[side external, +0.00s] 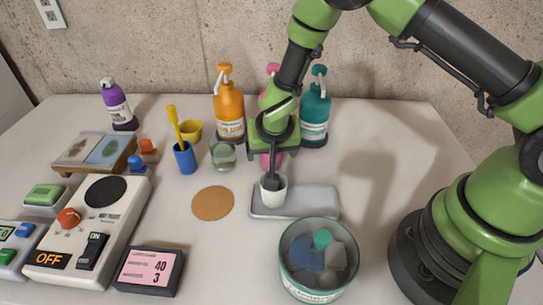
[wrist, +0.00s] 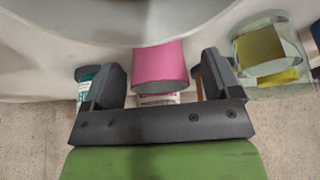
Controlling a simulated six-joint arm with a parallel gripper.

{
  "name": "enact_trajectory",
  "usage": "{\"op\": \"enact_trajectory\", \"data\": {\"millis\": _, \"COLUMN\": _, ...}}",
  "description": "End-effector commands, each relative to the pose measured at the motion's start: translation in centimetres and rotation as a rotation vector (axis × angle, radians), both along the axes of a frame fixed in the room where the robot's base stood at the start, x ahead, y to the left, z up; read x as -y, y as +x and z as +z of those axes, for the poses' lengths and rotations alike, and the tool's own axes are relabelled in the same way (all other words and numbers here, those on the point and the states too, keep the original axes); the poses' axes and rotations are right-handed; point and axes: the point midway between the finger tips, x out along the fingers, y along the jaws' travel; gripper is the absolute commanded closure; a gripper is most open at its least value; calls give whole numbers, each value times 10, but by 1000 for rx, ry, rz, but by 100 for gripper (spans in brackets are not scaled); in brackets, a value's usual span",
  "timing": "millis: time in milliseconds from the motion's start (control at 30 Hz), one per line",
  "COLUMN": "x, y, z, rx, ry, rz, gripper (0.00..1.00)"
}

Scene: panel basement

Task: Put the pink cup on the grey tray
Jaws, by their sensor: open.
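The pink cup (wrist: 160,66) sits between the two spread fingers of my gripper (wrist: 166,84) in the wrist view, with a gap on each side. In the side view only a bit of the pink cup (side external: 266,161) shows below and behind my gripper (side external: 273,153). My gripper is open and holds nothing. The grey tray (side external: 313,201) lies flat on the table, nearer the side camera than the pink cup. A white cup (side external: 272,196) stands at the tray's left end. A slim dark upright thing rises from it in front of my gripper.
A glass cup (side external: 223,157) and a yellow cup (side external: 194,131) stand left of my gripper. Orange (side external: 229,110) and teal (side external: 315,115) pump bottles stand behind, with a pink one partly hidden. A teal tub (side external: 318,277) stands in front. The tray's right part is bare.

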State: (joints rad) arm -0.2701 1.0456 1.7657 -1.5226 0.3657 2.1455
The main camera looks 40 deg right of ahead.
Motion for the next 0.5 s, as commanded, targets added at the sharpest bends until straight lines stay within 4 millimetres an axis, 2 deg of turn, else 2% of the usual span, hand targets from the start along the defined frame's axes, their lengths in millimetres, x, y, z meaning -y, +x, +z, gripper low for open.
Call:
{"op": "enact_trajectory", "data": {"millis": 67, "x": 0, "y": 0, "z": 0, "rx": 0, "ry": 0, "rz": 0, "gripper": 17}}
{"op": "enact_trajectory", "data": {"millis": 300, "x": 0, "y": 0, "z": 0, "rx": 0, "ry": 0, "rz": 0, "gripper": 69}}
{"op": "enact_trajectory", "data": {"millis": 500, "x": 0, "y": 0, "z": 0, "rx": 0, "ry": 0, "rz": 1, "gripper": 73}}
